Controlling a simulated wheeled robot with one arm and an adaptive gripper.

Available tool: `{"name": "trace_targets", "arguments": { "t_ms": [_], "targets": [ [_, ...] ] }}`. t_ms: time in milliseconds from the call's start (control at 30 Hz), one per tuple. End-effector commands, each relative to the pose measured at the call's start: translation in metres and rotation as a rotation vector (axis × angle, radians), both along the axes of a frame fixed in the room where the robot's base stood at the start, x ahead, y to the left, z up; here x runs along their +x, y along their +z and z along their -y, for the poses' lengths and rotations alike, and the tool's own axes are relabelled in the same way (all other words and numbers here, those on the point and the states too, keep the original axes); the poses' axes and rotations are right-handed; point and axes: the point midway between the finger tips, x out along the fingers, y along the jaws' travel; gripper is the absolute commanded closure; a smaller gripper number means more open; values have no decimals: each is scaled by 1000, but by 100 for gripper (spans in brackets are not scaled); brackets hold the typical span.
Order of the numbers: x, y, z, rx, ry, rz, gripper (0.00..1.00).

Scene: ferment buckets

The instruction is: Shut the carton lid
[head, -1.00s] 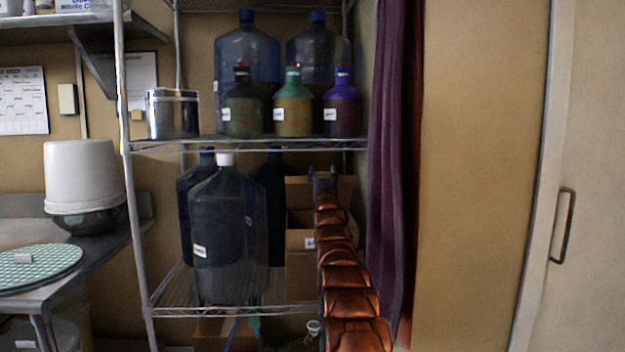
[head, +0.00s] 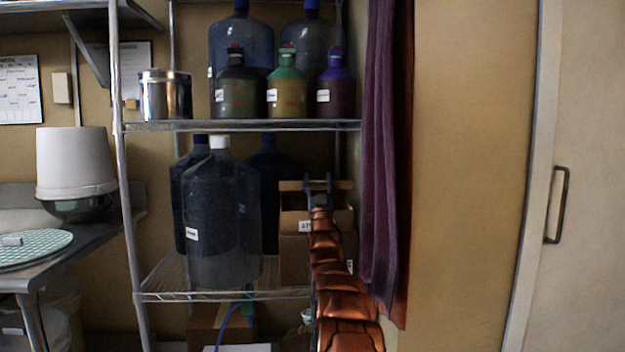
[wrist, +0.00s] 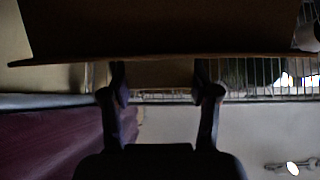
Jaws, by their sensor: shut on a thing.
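The cardboard carton (head: 296,262) stands on the lower wire shelf, with a white label on its front. Its lid (head: 292,186) stands up at the back, tilted, with a dark opening in front of it. My gripper (head: 318,182) reaches over the carton front to the lid's upper edge. In the wrist view a broad brown cardboard panel (wrist: 165,30) fills the top, its edge running across the picture. My gripper's fingers (wrist: 160,82) stand apart at that edge, with lighter cardboard between them. The exact contact at the fingertips is hidden.
Large dark bottles (head: 222,225) stand left of the carton. A purple curtain (head: 384,150) hangs close on the right. The upper shelf (head: 240,125) holds bottles and a metal pot (head: 165,95). Another box (head: 210,322) sits below.

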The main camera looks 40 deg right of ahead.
Motion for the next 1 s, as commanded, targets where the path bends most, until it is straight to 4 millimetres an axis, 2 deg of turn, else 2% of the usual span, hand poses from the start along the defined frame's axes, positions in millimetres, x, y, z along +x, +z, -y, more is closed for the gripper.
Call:
{"name": "trace_targets", "arguments": {
  "t_ms": [33,133,633,667,900,1000],
  "targets": [
    [-1,-8,4,0,-4,0,100],
    [-5,-10,7,-8,-9,14,100],
    [-8,-11,9,-15,-13,24,100],
    [-8,-11,9,-15,-13,24,37],
    [-8,-9,9,-17,-13,26,12],
    [-8,-8,8,-17,-13,27,12]
  ]
}}
